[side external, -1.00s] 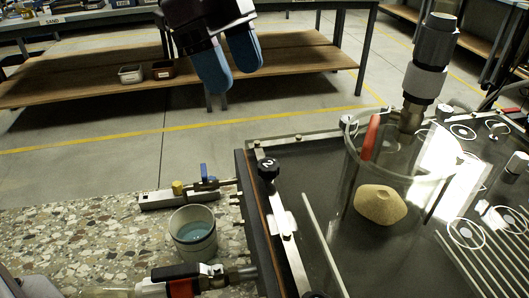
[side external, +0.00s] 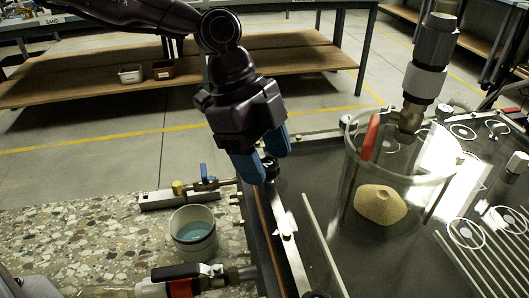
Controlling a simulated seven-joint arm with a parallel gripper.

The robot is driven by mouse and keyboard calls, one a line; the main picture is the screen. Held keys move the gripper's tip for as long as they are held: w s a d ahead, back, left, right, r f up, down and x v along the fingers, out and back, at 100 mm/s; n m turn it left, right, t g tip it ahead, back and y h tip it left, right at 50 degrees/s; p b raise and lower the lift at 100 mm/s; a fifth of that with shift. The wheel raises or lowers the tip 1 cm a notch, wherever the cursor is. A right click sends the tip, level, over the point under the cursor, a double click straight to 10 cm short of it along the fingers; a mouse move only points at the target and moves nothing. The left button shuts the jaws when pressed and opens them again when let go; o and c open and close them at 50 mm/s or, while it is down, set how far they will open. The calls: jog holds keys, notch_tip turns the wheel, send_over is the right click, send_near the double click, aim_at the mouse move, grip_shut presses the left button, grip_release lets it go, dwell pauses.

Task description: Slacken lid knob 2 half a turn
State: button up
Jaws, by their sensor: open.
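Lid knob 2 (side external: 270,171) is a small black knob marked with a white 2. It stands on the metal rail at the left edge of the dark tank lid (side external: 310,182). My gripper (side external: 265,157) points down at the knob with its blue fingertips apart. The left finger reaches down beside the knob's upper left, and the other finger is behind and to the upper right. The fingers cover part of the knob's top. I cannot tell whether they touch it.
A clear cylinder (side external: 350,190) with a sand mound (side external: 380,205) stands right of the knob, with a red-handled valve (side external: 370,137) near its rim. A bucket of water (side external: 194,232) and a blue-handled valve (side external: 204,172) are at left. A thin rod (side external: 325,245) lies right of the rail.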

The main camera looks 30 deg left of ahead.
jog(key=shift+f, duration=0.1)
jog(key=c, duration=0.9)
jog(key=shift+c, duration=0.2)
jog(key=n+t, duration=0.1)
jog(key=n, duration=0.1)
jog(key=n+t, duration=0.1)
jog(key=n, duration=0.2)
jog(key=shift+s+d+n+y, duration=0.1)
jog(key=shift+s+n+y, duration=0.1)
jog(key=shift+n+y, duration=0.1)
jog(key=n+t, duration=0.1)
jog(key=n, duration=0.2)
jog(key=n+y, duration=0.1)
jog(key=n, duration=0.2)
jog(key=shift+s+t+y, duration=0.1)
jog(key=shift+t+y, duration=0.2)
jog(key=shift+t, duration=0.1)
jog(key=shift+n, duration=0.3)
jog(key=o, duration=0.9)
jog(key=shift+o, duration=0.2)
